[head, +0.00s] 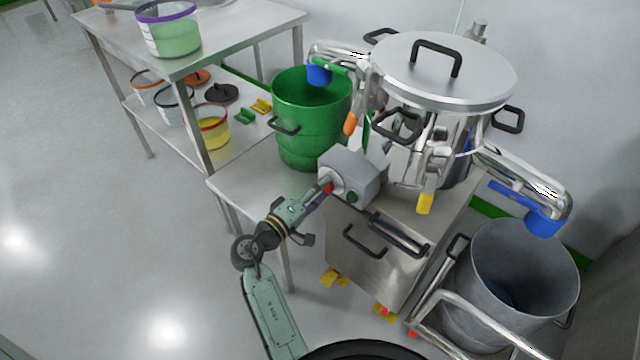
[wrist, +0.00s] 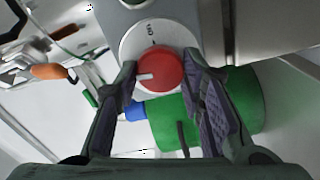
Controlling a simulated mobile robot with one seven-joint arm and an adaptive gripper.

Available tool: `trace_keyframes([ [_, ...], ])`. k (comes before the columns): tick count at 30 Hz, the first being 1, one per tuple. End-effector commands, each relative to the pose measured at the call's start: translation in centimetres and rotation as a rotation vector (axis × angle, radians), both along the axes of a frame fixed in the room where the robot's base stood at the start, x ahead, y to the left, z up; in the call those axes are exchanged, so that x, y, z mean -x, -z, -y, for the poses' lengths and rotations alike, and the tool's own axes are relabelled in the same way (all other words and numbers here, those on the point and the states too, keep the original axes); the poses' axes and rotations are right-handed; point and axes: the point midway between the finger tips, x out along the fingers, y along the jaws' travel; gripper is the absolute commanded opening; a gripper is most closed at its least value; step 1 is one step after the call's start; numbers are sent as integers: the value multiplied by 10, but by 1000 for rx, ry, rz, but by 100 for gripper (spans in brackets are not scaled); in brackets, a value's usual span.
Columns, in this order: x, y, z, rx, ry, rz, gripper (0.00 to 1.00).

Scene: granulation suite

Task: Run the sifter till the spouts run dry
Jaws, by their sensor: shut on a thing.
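The sifter (head: 440,78) is a round steel machine with a black-handled lid, standing on a steel cabinet. Its grey control box (head: 360,172) carries a red knob (head: 328,187) and a green button (head: 351,196). My gripper (head: 321,191) is shut on the red knob, which sits between the fingers in the wrist view (wrist: 160,70). The knob's white mark points left there. The left spout (head: 338,48) ends in a blue sleeve over a green drum (head: 312,135). The right spout (head: 525,178) ends in a blue sleeve over a grey drum (head: 480,285). I see no powder falling from either.
A steel table (head: 225,40) at upper left holds a purple-rimmed tub (head: 168,30). Its lower shelf holds several tubs and lids. The grey drum stands in a tubular trolley (head: 480,325). Yellow wheel locks (head: 332,277) lie by the cabinet's base. Floor at left is clear.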

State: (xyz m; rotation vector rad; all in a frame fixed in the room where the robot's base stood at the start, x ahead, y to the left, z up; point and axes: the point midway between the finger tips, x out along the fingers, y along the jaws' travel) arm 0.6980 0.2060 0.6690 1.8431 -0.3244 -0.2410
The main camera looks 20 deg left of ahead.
Motion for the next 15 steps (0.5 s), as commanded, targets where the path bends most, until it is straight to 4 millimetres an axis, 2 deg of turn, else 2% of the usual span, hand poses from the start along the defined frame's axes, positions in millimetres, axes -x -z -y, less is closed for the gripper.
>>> trace_keyframes([
  [6,0,-1,0,93,-1,-34,8],
  [15,0,0,-1,141,-1,-50,8],
])
